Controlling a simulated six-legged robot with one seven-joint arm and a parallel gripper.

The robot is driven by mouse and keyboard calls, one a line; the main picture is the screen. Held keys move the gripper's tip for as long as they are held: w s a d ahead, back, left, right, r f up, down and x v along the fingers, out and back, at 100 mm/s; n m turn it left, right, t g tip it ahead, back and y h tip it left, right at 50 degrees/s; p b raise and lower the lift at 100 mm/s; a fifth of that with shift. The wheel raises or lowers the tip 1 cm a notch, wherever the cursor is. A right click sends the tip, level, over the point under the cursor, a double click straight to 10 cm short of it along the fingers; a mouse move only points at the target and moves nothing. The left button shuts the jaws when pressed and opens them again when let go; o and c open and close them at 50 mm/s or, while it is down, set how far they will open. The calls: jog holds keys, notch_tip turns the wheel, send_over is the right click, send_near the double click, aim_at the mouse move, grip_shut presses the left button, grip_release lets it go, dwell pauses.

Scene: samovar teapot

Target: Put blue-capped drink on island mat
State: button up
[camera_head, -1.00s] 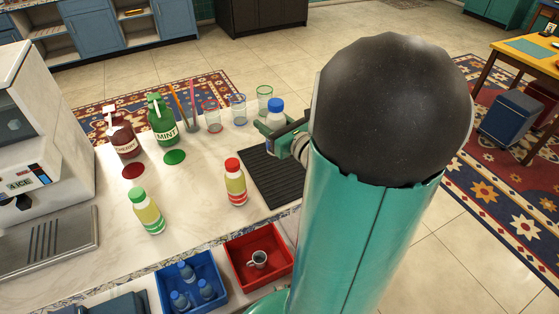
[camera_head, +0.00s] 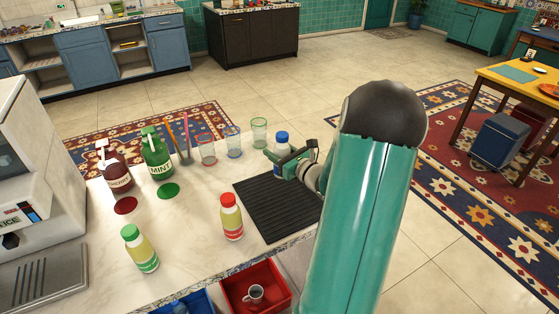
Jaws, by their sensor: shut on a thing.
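The blue-capped drink (camera_head: 282,138) is upright in my gripper (camera_head: 280,158), at the back right of the near counter. My gripper is shut around it, and the green jaws hide part of the bottle. The bottle is by the far edge of a black ribbed mat (camera_head: 262,213) on the counter. I cannot tell whether its base touches anything.
A red-capped bottle (camera_head: 231,217) stands left of the mat, and a green-capped bottle (camera_head: 140,248) farther left. A red bin (camera_head: 234,291) is at the front. Open floor lies beyond.

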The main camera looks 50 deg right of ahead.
jog(key=shift+w+d+f, duration=0.15)
jog(key=shift+d+f, duration=0.1)
jog(key=shift+f, duration=0.55)
jog(key=shift+w+d+f, duration=0.1)
jog(key=shift+d+f, duration=0.15)
jog(key=shift+f, duration=0.6)
jog(key=shift+w+d+f, duration=0.15)
jog(key=shift+d+f, duration=0.1)
jog(key=shift+f, duration=0.55)
jog(key=shift+f, duration=0.15)
jog(key=o, duration=1.1)
jog(key=shift+o, duration=0.2)
jog(key=s, duration=0.8)
jog(key=s+a, duration=0.1)
jog(key=s, duration=0.3)
